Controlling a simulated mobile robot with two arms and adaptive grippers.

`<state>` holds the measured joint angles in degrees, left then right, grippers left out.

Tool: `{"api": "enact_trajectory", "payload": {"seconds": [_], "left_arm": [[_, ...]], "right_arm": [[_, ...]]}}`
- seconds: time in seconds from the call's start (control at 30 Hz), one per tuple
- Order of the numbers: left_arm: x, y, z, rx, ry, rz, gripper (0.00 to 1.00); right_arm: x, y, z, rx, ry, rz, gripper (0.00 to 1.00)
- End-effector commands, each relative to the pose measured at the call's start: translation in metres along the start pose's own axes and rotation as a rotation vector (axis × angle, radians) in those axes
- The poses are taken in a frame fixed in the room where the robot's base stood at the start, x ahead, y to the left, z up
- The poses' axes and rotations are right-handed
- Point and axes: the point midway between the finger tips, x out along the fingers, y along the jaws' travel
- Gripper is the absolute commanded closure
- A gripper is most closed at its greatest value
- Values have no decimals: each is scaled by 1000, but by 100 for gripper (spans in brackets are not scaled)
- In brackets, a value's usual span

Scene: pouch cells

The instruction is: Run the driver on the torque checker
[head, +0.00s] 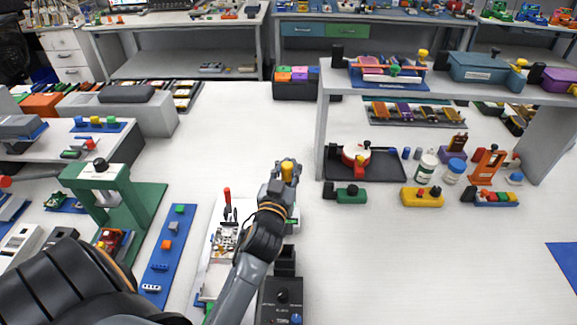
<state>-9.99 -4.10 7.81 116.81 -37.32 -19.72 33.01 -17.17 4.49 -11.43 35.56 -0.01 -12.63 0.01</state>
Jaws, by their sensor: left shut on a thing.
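My left gripper (284,178) is shut on a yellow-topped thing, which looks like the driver (288,171). Its yellow end shows at the fingertips; its lower part is hidden by the fingers. A black box with knobs and white lettering, which looks like the torque checker (282,297), stands at the bottom edge, nearer than the gripper and just right of my left forearm. A small dark block (286,262) adjoins its far end. The gripper is beyond the box. Whether the driver touches anything is hidden. My right gripper is out of view.
A white tray (212,275) with small parts and a red-handled tool (227,200) lies left of my forearm. A blue strip (157,270) and a green press (110,185) stand further left. A grey shelf (322,130) stands at the right.

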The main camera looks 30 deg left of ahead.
Motion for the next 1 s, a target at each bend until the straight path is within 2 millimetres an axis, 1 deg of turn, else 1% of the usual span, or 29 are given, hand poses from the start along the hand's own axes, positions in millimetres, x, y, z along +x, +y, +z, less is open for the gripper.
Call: {"api": "enact_trajectory", "payload": {"seconds": [0.2, 1.0], "left_arm": [[0, 0, -1, 0, 3, 1, 100], [0, 0, 9, 0, 2, 0, 100]], "right_arm": [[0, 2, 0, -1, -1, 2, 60], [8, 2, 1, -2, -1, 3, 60]]}}
